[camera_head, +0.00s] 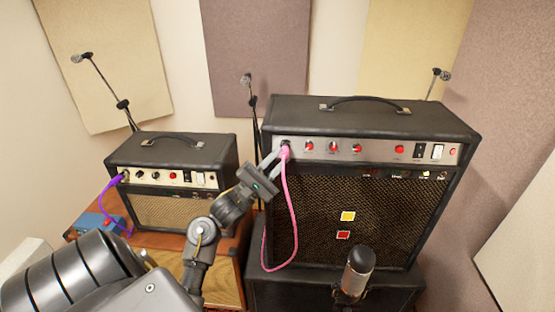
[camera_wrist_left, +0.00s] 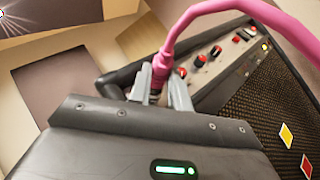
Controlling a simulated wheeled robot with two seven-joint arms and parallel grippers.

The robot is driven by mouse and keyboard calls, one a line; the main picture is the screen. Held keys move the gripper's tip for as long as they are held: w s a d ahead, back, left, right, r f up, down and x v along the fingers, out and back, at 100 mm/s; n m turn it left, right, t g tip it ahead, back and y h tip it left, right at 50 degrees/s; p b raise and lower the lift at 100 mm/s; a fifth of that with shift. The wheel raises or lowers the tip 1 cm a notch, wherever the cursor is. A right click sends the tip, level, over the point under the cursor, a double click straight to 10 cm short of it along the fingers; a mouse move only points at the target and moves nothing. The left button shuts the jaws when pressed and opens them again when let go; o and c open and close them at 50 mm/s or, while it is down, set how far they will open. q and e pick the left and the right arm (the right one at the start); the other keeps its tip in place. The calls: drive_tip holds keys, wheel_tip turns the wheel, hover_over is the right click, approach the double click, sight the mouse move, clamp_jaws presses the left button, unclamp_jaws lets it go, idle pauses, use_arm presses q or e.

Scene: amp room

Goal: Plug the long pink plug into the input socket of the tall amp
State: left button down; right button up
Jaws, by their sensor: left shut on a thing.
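The tall amp (camera_head: 350,190) stands right of centre, with red knobs on its silver panel (camera_head: 378,149). The pink plug (camera_head: 284,152) is at the left end of that panel, where the input socket would be; its tip and the socket are hidden. My left gripper (camera_head: 277,158) is shut on the pink plug right at the panel. In the left wrist view the pink plug (camera_wrist_left: 160,66) stands between the fingers (camera_wrist_left: 165,92), its cable arching off to the right. I cannot tell how deep the plug sits. My right gripper is not in view.
A smaller amp (camera_head: 170,180) with a purple cable (camera_head: 113,205) stands on a wooden cabinet (camera_head: 215,270) at left. A blue box (camera_head: 95,222) lies beside it. A microphone (camera_head: 357,270) stands in front of the tall amp. The pink cable (camera_head: 292,225) hangs down the tall amp's front.

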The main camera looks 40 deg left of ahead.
use_arm(q)
drive_tip(key=shift+w+a, duration=0.15)
drive_tip(key=shift+w, duration=0.05)
idle(0.5)
drive_tip(key=c, duration=1.2)
unclamp_jaws()
drive_tip(key=b+v, duration=0.3)
drive_tip(key=v, duration=0.8)
drive_tip(key=shift+w, duration=0.1)
